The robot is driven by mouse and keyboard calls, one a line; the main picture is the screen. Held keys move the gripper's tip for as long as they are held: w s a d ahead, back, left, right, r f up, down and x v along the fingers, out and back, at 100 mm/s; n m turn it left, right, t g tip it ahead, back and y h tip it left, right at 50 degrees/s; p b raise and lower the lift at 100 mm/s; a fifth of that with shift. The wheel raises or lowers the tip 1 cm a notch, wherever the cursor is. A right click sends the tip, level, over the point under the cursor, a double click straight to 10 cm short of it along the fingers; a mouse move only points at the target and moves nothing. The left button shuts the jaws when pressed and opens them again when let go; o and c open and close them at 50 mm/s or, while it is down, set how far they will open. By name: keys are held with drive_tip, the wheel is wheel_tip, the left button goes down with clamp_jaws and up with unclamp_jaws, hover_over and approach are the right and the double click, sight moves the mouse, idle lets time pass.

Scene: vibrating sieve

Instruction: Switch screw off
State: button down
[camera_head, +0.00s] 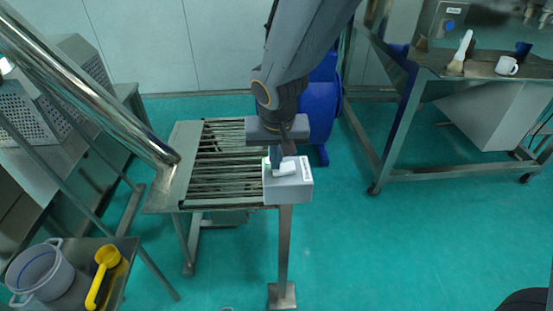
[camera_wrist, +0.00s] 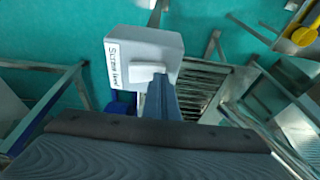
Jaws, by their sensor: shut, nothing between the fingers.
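The screw switch is a grey box (camera_head: 289,184) on a steel post in front of the slatted table in the head view. My gripper (camera_head: 277,164) is shut and empty, pointing down at the box. In the wrist view its fingertips (camera_wrist: 160,82) are at the white rocker (camera_wrist: 146,73), touching it or very close. The fingers hide part of the rocker, so its position is hard to tell.
A slatted metal table (camera_head: 180,185) stands behind the box, with a slanted steel tube (camera_head: 90,90) at left. A white pot (camera_head: 38,273) and yellow scoop (camera_head: 103,272) sit at lower left. A steel table (camera_head: 440,65) stands at right. The floor right of the post is clear.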

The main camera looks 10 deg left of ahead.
drive_tip(key=shift+w+d+r+p, duration=0.15)
drive_tip(key=shift+d+p, duration=0.1)
drive_tip(key=shift+d, duration=0.15)
drive_tip(key=shift+d+r+p, duration=0.15)
drive_tip(key=shift+d+p, duration=0.05)
drive_tip(key=shift+d, duration=0.15)
drive_tip(key=shift+a+r+p, duration=0.15)
drive_tip(key=shift+r+p, duration=0.4)
drive_tip(key=shift+r, duration=0.1)
drive_tip(key=r, duration=0.1)
drive_tip(key=r+p, duration=0.2)
drive_tip(key=shift+a+r, duration=0.2)
drive_tip(key=shift+a, duration=0.1)
drive_tip(key=s+a+b+v, duration=0.1)
drive_tip(key=b+v, duration=0.1)
drive_tip(key=v, duration=0.7)
drive_tip(key=shift+a+b, duration=0.35)
drive_tip(key=shift+a, duration=0.05)
drive_tip(key=shift+w, duration=0.1)
